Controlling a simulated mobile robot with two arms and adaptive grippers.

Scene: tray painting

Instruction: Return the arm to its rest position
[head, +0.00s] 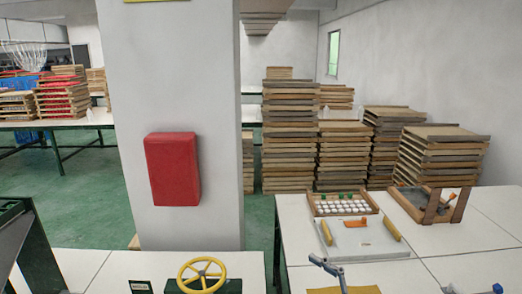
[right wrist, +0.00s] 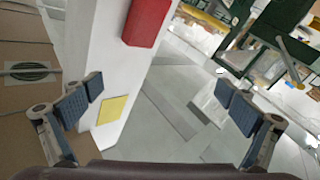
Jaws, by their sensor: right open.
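My right gripper (right wrist: 160,95) shows in the right wrist view with its two blue-padded fingers spread wide apart. Nothing is between the fingers, and they touch nothing that I can see. Behind them are a white pillar (right wrist: 88,60), a red box (right wrist: 146,20) on it and a yellow sign (right wrist: 111,109). In the head view I cannot make out my right gripper for certain. My left gripper is in neither view.
In the head view, the pillar (head: 210,60) with the red box (head: 172,169) stands ahead. A yellow handwheel (head: 202,274) is at the bottom. The white table (head: 477,225) at right holds trays, including one of white pieces (head: 342,204). Wooden tray stacks (head: 290,135) stand behind.

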